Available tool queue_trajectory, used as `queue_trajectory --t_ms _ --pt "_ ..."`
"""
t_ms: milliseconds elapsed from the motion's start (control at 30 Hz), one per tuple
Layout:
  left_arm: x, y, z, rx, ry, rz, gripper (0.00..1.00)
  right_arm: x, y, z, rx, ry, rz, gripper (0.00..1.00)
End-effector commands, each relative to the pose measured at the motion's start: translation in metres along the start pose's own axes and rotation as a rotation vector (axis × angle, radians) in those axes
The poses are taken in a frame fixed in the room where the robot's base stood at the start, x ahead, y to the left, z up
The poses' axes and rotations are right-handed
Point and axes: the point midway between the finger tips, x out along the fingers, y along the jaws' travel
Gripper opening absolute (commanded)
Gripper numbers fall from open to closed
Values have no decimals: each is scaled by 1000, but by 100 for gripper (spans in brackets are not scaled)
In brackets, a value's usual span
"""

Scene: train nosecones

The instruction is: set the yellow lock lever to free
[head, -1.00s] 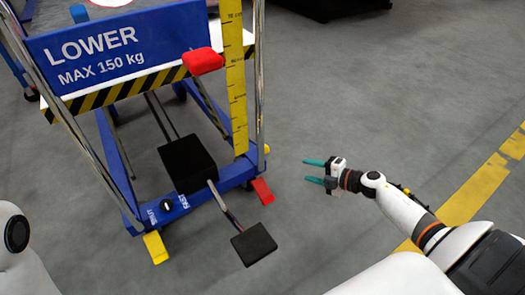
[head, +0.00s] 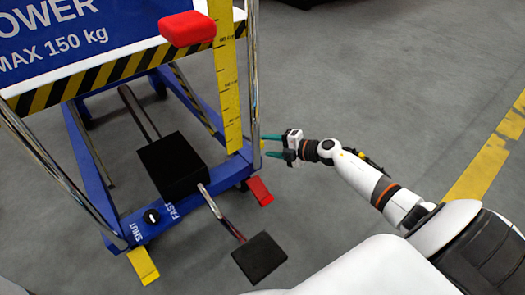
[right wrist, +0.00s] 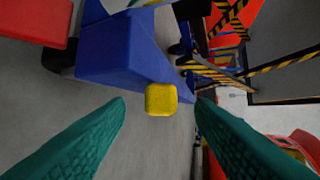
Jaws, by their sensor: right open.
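A small yellow block (right wrist: 161,99) sits in front of the blue base beam, centred between my right fingertips in the right wrist view. In the head view a small yellow piece (head: 262,146) shows at the right end of the trolley's base, partly behind the teal fingers. A flat yellow pedal (head: 142,266) projects at the base's front left corner. I cannot tell for sure which one is the lock lever. My right gripper (head: 266,146) is open, its fingers pointing left at the small yellow piece. Contact is not visible. My left gripper is out of view.
A blue lift trolley stands at left with a red pedal (head: 259,191), a black foot pedal (head: 259,258) and a SHUT/FAST knob (head: 152,217). A yellow upright scale (head: 228,90) rises beside the gripper. The grey floor (head: 370,90) to the right is clear.

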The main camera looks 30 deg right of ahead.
Motion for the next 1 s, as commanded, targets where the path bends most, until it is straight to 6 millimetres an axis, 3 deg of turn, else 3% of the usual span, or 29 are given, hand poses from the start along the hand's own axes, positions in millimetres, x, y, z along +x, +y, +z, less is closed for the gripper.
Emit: queue_trajectory --t_ms 33,200,600,900,1000 --pt "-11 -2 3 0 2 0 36 11 4 -1 -1 0 -3 49" --pt "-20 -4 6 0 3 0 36 30 2 -1 0 0 -1 49" --pt "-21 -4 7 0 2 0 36 36 0 0 1 1 1 49" --pt "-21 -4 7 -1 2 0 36 35 0 0 1 0 1 0" --pt "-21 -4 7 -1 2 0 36 35 0 0 1 0 1 0"
